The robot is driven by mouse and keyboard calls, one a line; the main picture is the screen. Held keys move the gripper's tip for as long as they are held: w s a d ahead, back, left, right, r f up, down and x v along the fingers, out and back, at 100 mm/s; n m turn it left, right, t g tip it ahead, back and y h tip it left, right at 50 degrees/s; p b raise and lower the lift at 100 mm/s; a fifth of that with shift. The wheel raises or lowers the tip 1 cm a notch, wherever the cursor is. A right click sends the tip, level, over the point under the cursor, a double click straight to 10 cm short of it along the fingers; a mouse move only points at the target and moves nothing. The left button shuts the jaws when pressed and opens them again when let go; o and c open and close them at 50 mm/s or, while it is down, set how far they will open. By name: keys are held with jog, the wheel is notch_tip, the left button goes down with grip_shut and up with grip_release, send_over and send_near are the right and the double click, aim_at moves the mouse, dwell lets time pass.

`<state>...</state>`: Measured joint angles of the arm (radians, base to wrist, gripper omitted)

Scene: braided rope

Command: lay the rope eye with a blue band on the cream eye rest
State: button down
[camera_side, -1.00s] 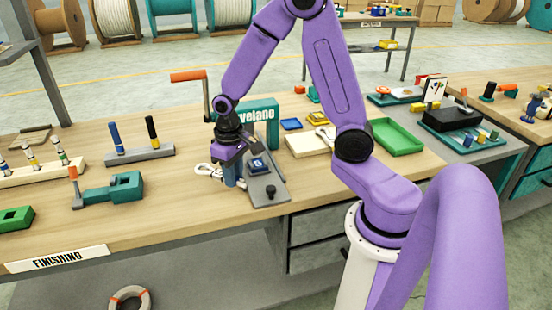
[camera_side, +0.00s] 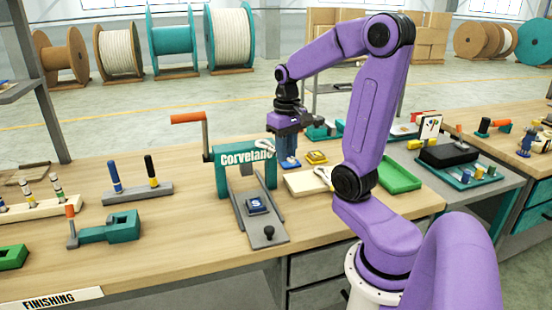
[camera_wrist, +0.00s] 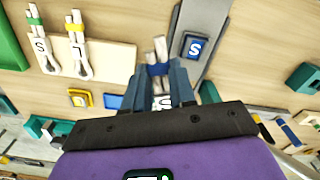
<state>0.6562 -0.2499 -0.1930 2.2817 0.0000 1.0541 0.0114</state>
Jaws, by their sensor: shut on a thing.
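My gripper (camera_side: 289,163) is shut on a white rope eye with a blue band (camera_wrist: 158,70). The gripper is held above the bench, behind and left of the cream eye rest. The cream eye rest (camera_side: 303,184) is a flat pale board on the bench; it also shows in the wrist view (camera_wrist: 114,62), left of the fingers. Two white rope pieces (camera_wrist: 78,60) with dark letters lie on or over it; one has a yellow band.
A teal press (camera_side: 220,172) with an orange handle stands left of my gripper. Its grey slide (camera_side: 262,228) carries a blue block marked S (camera_side: 256,205). A yellow block (camera_side: 316,157) lies behind the board and a green tray (camera_side: 400,178) right of it.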

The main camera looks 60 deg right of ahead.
jog(key=s+d+m, duration=0.2)
jog(key=d+m, duration=0.2)
jog(key=d, duration=0.2)
jog(key=shift+s+d+f, duration=0.3)
jog(key=shift+s+f, duration=0.15)
jog(key=shift+f, duration=1.9)
jog(key=shift+s+d+f, duration=0.25)
jog(key=shift+s+f, duration=0.2)
jog(key=shift+f, duration=1.9)
jog(key=shift+s+d+f, duration=0.3)
jog(key=shift+s+f, duration=0.15)
jog(key=shift+f, duration=1.9)
jog(key=shift+f, duration=0.35)
jog(key=c, duration=0.8)
grip_release()
jog(key=shift+c, duration=0.2)
jog(key=shift+r, duration=1.5)
